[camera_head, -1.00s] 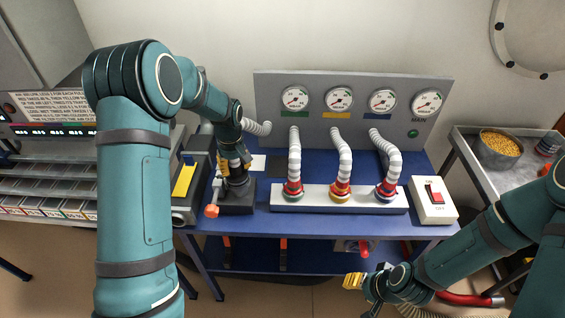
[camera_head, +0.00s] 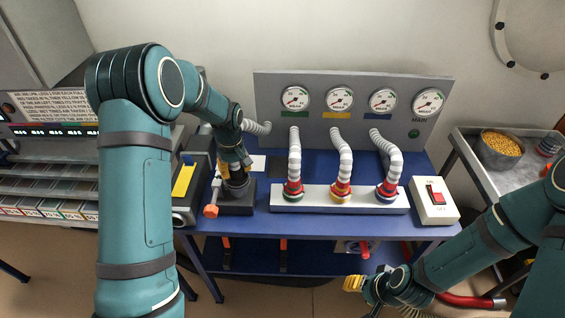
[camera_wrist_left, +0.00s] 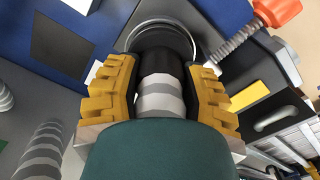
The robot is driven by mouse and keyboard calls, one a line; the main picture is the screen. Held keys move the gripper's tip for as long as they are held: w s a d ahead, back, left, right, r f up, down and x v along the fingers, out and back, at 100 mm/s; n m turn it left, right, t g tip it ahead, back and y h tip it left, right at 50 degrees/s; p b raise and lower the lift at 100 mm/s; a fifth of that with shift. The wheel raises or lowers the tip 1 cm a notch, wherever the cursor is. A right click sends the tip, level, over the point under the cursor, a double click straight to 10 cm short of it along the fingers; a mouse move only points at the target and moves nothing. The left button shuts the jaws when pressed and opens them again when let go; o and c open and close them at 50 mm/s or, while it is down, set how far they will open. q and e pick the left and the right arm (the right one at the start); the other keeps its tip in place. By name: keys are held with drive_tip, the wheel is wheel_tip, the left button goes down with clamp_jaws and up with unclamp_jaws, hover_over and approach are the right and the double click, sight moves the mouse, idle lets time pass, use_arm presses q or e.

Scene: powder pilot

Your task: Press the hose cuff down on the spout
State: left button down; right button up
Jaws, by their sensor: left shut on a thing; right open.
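My left gripper (camera_head: 236,172) is over the dark base block (camera_head: 237,207) at the left of the blue table. In the left wrist view its yellow fingers (camera_wrist_left: 160,78) are shut on the black hose cuff (camera_wrist_left: 160,60), with the ribbed grey and white hose (camera_wrist_left: 161,95) behind it. The cuff points at a round metal rim (camera_wrist_left: 168,27), which seems to be the spout's surround. The spout itself is hidden, so I cannot tell how far down the cuff sits. My right gripper (camera_head: 360,286) is open and empty, low in front of the table.
An orange-tipped clamp handle (camera_head: 211,211) stands beside the block. Three ribbed hoses rise from a white manifold (camera_head: 338,203) to the right, below a gauge panel (camera_head: 350,128).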

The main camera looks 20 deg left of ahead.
sight(235, 166)
use_arm(q)
drive_tip(key=shift+f, duration=0.45)
drive_tip(key=shift+c, duration=2.3)
unclamp_jaws()
drive_tip(key=shift+c, duration=1.4)
drive_tip(key=shift+r, duration=0.15)
drive_tip(key=shift+r+p, duration=2.15)
drive_tip(key=shift+r, duration=1.3)
